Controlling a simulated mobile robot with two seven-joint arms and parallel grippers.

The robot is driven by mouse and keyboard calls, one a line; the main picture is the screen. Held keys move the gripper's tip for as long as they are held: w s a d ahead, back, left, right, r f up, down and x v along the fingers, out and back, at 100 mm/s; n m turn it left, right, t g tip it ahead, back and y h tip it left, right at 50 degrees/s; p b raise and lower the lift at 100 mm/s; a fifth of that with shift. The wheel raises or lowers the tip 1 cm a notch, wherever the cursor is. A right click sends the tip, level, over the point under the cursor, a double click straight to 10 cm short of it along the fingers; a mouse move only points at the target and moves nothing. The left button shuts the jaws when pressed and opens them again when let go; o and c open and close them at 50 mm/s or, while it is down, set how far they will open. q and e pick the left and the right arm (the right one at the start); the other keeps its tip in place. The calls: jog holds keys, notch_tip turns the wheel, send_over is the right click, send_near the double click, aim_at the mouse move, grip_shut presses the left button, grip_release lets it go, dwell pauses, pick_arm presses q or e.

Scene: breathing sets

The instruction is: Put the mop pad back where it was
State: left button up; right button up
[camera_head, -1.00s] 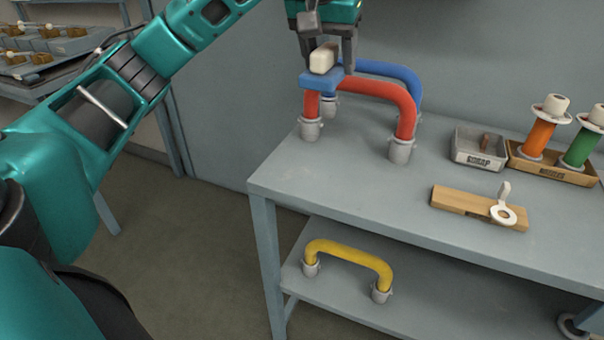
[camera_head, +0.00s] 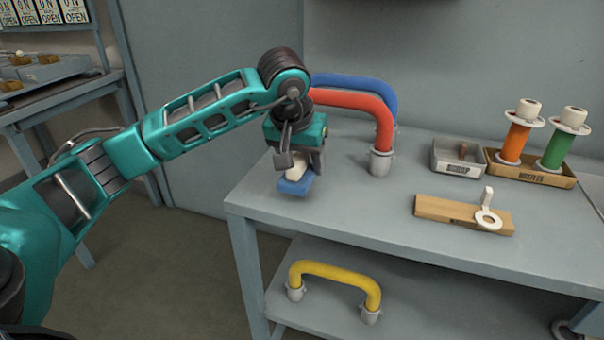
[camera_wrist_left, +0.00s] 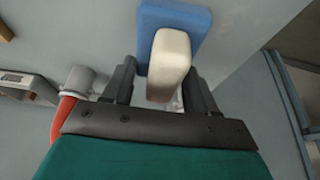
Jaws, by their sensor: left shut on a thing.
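The mop pad is a blue block (camera_head: 297,187) with a white grip (camera_head: 294,170) on top. My left gripper (camera_head: 296,163) points down and is shut on the white grip, above the left front part of the bench top. In the left wrist view the white grip (camera_wrist_left: 170,62) sits between the fingers, with the blue pad (camera_wrist_left: 172,25) beyond it. I cannot tell whether the pad touches the bench. My right gripper is not in view.
A red hose (camera_head: 355,101) and a blue hose (camera_head: 365,86) arch behind the gripper. A soap tray (camera_head: 458,158), a nozzle box (camera_head: 530,172) and a wooden board (camera_head: 446,209) stand to the right. A yellow hose (camera_head: 335,271) is on the lower shelf. The bench front is clear.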

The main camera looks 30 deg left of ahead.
aim_at(302, 173)
pick_arm(q)
notch_tip(302, 173, down, 3)
jog(key=shift+r, duration=0.1)
jog(key=o, duration=0.9)
jog(key=shift+o, duration=0.2)
